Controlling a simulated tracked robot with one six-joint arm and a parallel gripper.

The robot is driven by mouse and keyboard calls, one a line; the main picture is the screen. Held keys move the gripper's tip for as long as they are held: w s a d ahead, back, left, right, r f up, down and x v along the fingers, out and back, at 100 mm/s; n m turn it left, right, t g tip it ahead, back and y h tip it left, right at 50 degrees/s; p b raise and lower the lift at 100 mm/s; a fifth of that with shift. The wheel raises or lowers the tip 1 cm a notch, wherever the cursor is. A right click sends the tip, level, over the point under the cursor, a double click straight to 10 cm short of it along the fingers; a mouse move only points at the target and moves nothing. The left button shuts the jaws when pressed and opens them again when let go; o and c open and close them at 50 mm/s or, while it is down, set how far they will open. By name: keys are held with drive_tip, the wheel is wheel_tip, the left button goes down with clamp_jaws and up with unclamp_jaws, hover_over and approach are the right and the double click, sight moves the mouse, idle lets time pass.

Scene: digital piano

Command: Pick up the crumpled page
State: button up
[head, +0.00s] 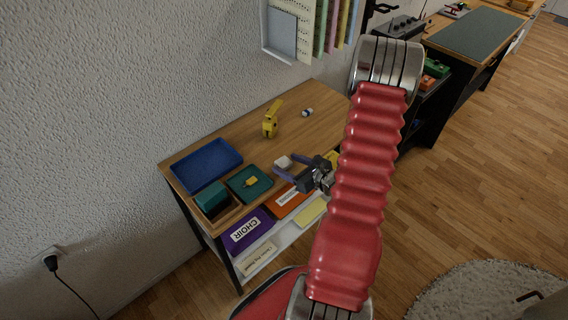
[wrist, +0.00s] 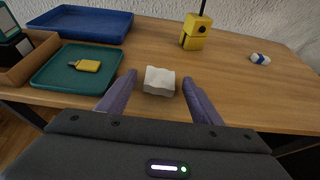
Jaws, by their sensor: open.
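The crumpled page (wrist: 159,81) is a small white lump on the wooden table (wrist: 230,88), near its front edge. In the head view the page (head: 283,162) shows just beyond my gripper. My gripper (wrist: 152,92) is open, with its two purple fingers on either side of the near part of the page; I cannot tell whether they touch it. In the head view my gripper (head: 283,168) is low over the front of the table, and my red arm hides part of the table's right side.
A yellow device (wrist: 196,32) and a white-and-blue item (wrist: 260,59) stand farther back. Folders, including a purple one (head: 265,227), sit below the tabletop.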

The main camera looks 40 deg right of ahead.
sight(287, 164)
drive_tip(key=shift+w+f, duration=0.2)
drive_tip(key=shift+w, duration=0.25)
drive_tip(key=c, duration=1.1)
drive_tip(key=shift+r, duration=0.1)
drive_tip(key=shift+r, duration=4.95)
